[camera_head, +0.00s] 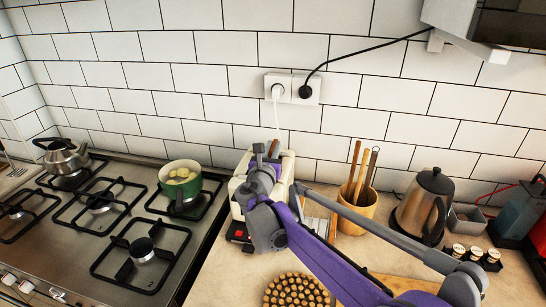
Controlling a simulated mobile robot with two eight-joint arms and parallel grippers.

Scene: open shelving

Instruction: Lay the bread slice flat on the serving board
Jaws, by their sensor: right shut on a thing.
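A cream toaster (236,207) stands on the counter against the tiled wall, right of the stove. My right gripper (262,160) is over the toaster's top, coming in from the lower right, and covers much of it. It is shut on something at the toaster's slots. A small brown edge (274,148) shows beside the fingers; it looks like the bread slice, mostly hidden by the gripper and toaster. A light wooden board (402,284), likely the serving board, lies at the bottom, partly hidden by my right arm. My left gripper is not in view.
A round trivet (297,291) lies in front of the toaster. A wooden utensil pot (357,212), a steel kettle (423,204) and small jars (474,254) stand to the right. A green pot (181,185) sits on the stove (100,225) at left.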

